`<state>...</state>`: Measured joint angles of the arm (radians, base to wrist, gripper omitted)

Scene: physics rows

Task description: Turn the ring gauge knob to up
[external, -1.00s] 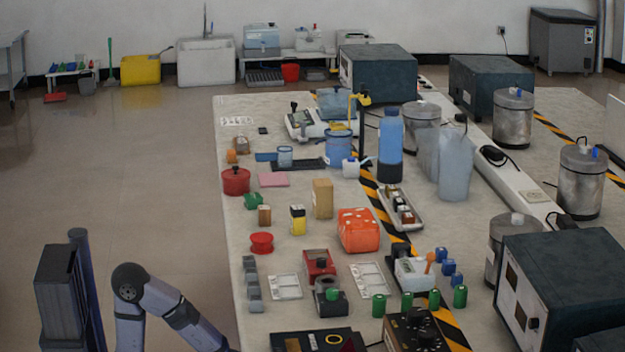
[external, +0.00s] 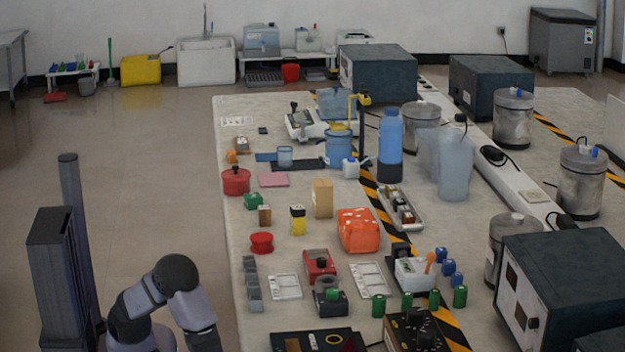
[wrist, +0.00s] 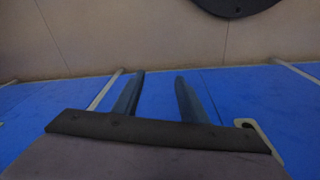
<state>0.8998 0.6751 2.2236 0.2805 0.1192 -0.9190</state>
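A black panel (external: 300,341) with a yellow ring (external: 333,339) and a dark red part lies at the table's front edge, cut off by the bottom of the external view. Beside it stands a dark box (external: 401,325) with several small knobs on top. I cannot tell which of these is the ring gauge knob or which way any knob points. My gripper (wrist: 158,86) shows in the wrist view with its two dark fingers apart and nothing between them. In the external view my arm is at lower left, off the table, and the gripper is hidden or out of frame.
A large dark oven (external: 565,280) stands at right. The wrist view shows a blue surface (wrist: 60,105) and part of a black disc (wrist: 235,6).

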